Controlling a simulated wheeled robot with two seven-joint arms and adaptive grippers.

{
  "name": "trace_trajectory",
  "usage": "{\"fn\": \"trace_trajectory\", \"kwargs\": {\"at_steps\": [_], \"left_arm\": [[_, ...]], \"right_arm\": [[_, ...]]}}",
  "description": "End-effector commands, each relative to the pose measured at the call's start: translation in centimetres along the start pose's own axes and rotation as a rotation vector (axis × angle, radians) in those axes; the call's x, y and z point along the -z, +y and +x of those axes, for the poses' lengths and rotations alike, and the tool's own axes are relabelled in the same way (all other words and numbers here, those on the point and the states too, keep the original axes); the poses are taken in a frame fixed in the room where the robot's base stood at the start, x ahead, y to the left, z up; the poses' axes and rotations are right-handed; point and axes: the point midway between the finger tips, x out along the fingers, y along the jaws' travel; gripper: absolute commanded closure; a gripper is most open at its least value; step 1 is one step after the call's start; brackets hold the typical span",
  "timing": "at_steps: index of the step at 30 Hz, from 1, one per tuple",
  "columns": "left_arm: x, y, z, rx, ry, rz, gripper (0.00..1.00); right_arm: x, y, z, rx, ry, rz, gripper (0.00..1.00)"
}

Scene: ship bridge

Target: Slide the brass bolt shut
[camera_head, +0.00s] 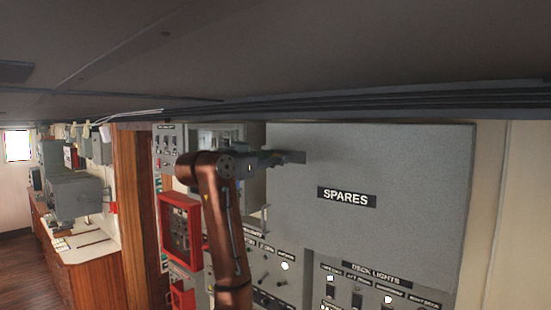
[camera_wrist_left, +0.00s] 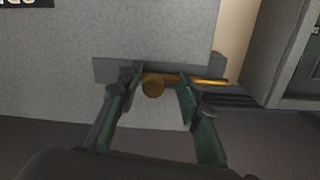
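The brass bolt shows in the left wrist view as a thin rod (camera_wrist_left: 205,81) with a round knob (camera_wrist_left: 153,88). It lies across a grey backing plate (camera_wrist_left: 108,68) on the grey SPARES door (camera_wrist_left: 60,105); the door also shows in the head view (camera_head: 400,170). The rod's right end reaches past the door edge in the wrist view. My left gripper (camera_wrist_left: 160,90) is open, one finger on each side of the knob; I cannot tell whether either touches it. In the head view the left gripper (camera_head: 278,159) covers the bolt. My right gripper is not in view.
Switch panels (camera_head: 355,285) lie below the door, and a red box (camera_head: 181,230) hangs to the left. Cables (camera_head: 350,102) run under the low ceiling above the door. A wooden post (camera_head: 137,210) and a counter (camera_head: 85,245) stand further left.

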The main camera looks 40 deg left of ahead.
Motion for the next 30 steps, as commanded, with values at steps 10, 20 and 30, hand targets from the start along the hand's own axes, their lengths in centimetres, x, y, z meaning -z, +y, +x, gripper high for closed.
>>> {"fn": "trace_trajectory", "kwargs": {"at_steps": [10, 20, 30], "left_arm": [[0.1, 0.2, -0.8, -0.002, 0.002, 0.000, 0.67], [0.1, 0.0, -7.3, 0.001, 0.003, 0.001, 0.67], [0.0, 0.0, -11.7, -0.001, 0.001, 0.000, 0.67]], "right_arm": [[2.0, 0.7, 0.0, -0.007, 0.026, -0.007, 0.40], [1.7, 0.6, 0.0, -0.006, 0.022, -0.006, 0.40], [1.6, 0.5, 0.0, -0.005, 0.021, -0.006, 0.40]]}}
